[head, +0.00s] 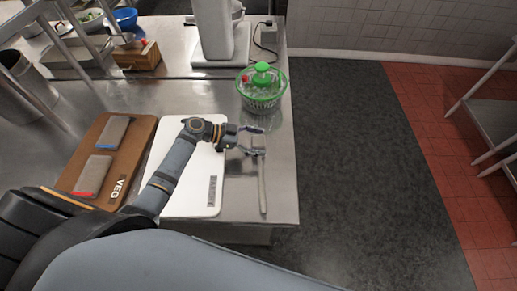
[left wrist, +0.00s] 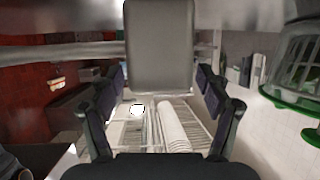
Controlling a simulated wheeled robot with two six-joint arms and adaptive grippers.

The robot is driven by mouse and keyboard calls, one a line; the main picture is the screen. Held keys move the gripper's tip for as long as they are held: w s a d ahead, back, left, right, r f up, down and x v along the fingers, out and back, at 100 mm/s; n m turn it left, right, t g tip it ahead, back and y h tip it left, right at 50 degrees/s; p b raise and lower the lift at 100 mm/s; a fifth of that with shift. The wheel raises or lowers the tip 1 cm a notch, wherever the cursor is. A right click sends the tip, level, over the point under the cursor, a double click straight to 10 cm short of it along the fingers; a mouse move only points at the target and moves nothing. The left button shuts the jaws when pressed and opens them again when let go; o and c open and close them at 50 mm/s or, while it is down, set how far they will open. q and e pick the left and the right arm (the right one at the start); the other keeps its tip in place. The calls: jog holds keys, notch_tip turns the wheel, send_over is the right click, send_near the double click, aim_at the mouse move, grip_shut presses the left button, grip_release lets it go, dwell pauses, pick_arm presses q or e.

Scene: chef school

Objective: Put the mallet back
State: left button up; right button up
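The mallet (head: 262,188) lies near the right edge of the steel table in the head view, its long handle pointing toward me. Its head end is by my left gripper (head: 260,141) and partly hidden by it. The gripper's fingers are apart. In the left wrist view, a grey block (left wrist: 160,50), seemingly the mallet's head, shows between the fingertips of the left gripper (left wrist: 160,85). I see no clear contact on either side. My right gripper is not in view.
A green-lidded salad spinner (head: 261,90) stands just beyond the gripper. A white cutting board (head: 185,200) lies under the left arm. A wooden board (head: 136,135) with two grey blocks is at the left. A white appliance (head: 213,35) stands behind. Dark floor lies to the right.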

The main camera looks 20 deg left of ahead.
pick_arm(q)
jog(key=c, duration=0.5)
grip_shut()
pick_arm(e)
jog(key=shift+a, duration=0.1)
pick_arm(q)
jog(key=shift+r, duration=0.1)
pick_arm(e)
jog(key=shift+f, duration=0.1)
pick_arm(q)
jog(key=shift+w+r+b, duration=0.1)
jog(key=shift+r+b, duration=0.3)
jog(key=shift+b, duration=0.2)
jog(key=shift+r+b, duration=0.7)
jog(key=s+r+p, duration=0.4)
jog(key=s+r, duration=0.6)
jog(key=s, duration=0.4)
jog(key=shift+r, duration=0.4)
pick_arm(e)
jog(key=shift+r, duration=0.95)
